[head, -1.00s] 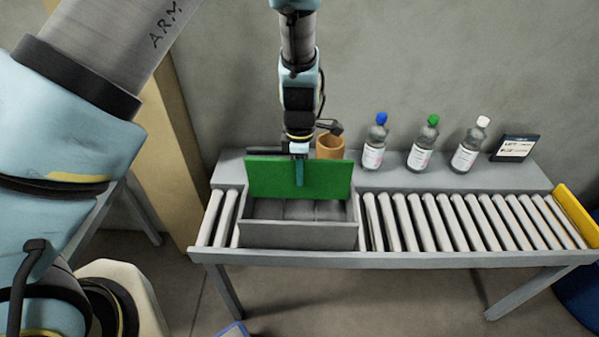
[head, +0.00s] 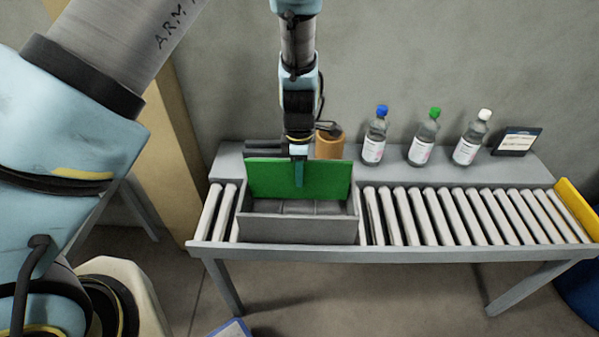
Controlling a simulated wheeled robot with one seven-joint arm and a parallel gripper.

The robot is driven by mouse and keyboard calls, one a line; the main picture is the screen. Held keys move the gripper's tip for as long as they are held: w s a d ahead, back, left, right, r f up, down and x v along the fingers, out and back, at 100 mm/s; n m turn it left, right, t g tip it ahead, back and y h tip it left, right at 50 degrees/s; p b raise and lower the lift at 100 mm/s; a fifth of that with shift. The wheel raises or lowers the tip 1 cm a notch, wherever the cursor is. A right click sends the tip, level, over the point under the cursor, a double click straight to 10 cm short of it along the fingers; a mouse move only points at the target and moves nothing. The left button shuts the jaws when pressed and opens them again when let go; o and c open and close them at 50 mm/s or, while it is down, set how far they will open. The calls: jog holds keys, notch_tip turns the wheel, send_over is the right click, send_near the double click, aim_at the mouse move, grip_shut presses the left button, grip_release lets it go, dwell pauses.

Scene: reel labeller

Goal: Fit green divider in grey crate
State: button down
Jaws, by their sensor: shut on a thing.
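The green divider (head: 325,181) is a flat upright panel, held lengthwise at the back part of the grey crate (head: 298,230). Its lower edge is down inside the crate and its upper part stands above the rim. How deep it sits, and whether it is in any slot, I cannot tell. The crate is open-topped and sits on the roller conveyor, with cross partitions showing in front of the panel. My gripper (head: 299,175) points down and is shut on the divider's top edge near its middle; one finger shows on the front face.
A tan cup (head: 329,144) stands behind the divider on the back ledge. Bottles with blue (head: 375,136), green (head: 424,138) and white (head: 471,139) caps and a dark sign (head: 516,141) stand to the right. The rollers (head: 460,215) right of the crate are clear, up to a yellow end stop (head: 575,210).

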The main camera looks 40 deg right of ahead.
aim_at(300, 197)
jog(key=shift+f+b, duration=1.3)
jog(key=shift+f, duration=1.2)
jog(key=c, duration=0.8)
grip_release()
notch_tip(300, 197, up, 11)
jog(key=shift+f+b, duration=0.1)
jog(key=shift+b, duration=0.35)
